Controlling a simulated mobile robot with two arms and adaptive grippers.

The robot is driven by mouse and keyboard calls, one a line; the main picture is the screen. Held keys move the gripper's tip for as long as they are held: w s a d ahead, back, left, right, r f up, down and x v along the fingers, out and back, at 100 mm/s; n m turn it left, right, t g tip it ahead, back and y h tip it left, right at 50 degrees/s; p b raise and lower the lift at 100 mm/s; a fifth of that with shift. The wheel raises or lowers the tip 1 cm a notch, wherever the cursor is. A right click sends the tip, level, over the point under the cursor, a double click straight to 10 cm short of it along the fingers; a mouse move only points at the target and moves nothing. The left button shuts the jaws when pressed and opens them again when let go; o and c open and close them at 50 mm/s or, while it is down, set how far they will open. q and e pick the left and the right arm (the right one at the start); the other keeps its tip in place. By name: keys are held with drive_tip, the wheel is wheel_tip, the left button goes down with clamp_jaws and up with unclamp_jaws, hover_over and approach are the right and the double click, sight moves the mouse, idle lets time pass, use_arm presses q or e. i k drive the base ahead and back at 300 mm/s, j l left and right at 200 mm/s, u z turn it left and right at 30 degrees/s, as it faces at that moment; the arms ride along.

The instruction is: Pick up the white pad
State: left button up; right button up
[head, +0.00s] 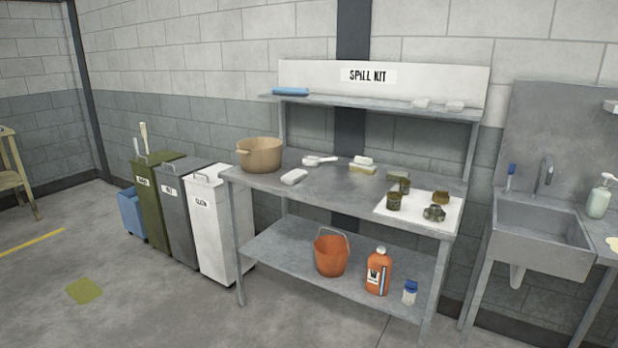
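Several white items could be the white pad, and I cannot tell which it is. A white rounded block (294,176) lies on the steel bench (325,188) near its front edge. A white-topped block (363,160) rests on or against a tan block (362,169) at the back of the bench. A flat white sheet (448,203) under dark metal parts covers the bench's right end. Neither gripper is in view.
A tan pot (260,154) and white-handled brush (319,160) stand on the bench. Below are an orange bucket (331,256) and orange jug (377,273). Bins, including a white one (206,230), stand left; a sink (540,240) is right.

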sight(292, 176)
drive_tip(key=i+j+z, duration=0.15)
drive_tip(key=z, duration=0.2)
drive_tip(key=i+j+z, duration=0.15)
drive_tip(key=z, duration=0.2)
drive_tip(key=i+j+z, duration=0.1)
drive_tip(key=j+z, duration=0.25)
